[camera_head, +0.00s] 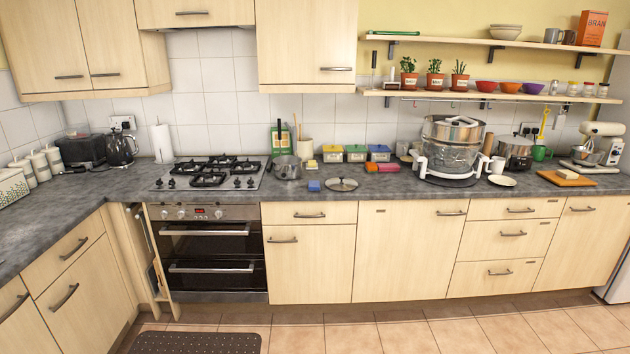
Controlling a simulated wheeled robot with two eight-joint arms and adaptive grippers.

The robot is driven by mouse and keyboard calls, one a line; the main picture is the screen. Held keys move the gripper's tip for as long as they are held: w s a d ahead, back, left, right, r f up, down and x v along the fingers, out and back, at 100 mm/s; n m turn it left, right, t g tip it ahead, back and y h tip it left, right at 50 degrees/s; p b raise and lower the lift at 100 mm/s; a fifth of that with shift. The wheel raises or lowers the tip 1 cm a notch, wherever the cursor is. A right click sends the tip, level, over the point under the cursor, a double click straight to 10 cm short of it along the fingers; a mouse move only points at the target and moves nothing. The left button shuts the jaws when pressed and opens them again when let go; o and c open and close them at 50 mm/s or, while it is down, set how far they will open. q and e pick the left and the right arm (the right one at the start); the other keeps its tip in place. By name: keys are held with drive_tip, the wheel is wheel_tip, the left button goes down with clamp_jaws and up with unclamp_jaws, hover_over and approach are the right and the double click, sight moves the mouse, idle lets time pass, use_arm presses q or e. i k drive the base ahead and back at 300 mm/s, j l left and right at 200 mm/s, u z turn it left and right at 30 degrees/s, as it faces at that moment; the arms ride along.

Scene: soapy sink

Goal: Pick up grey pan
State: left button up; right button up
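A grey metal pan (287,168) stands upright on the dark worktop, just right of the gas hob. Its inside is too small to make out. A round lid with a knob (342,184) lies flat on the worktop to the right of the pan. Neither of my grippers shows in the head view, so I cannot see what they hold.
A blue sponge (314,186) lies near the pan. Several coloured boxes (356,153) and a large glass cooker (450,150) stand to the right. The tiled floor (400,335) ahead is mostly clear, with a dark mat (195,343).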

sight(285, 167)
drive_tip(key=i+l+u, duration=0.3)
drive_tip(key=i, duration=0.3)
drive_tip(key=i+l+u, duration=0.25)
drive_tip(key=i+l, duration=0.25)
drive_tip(key=i, duration=0.1)
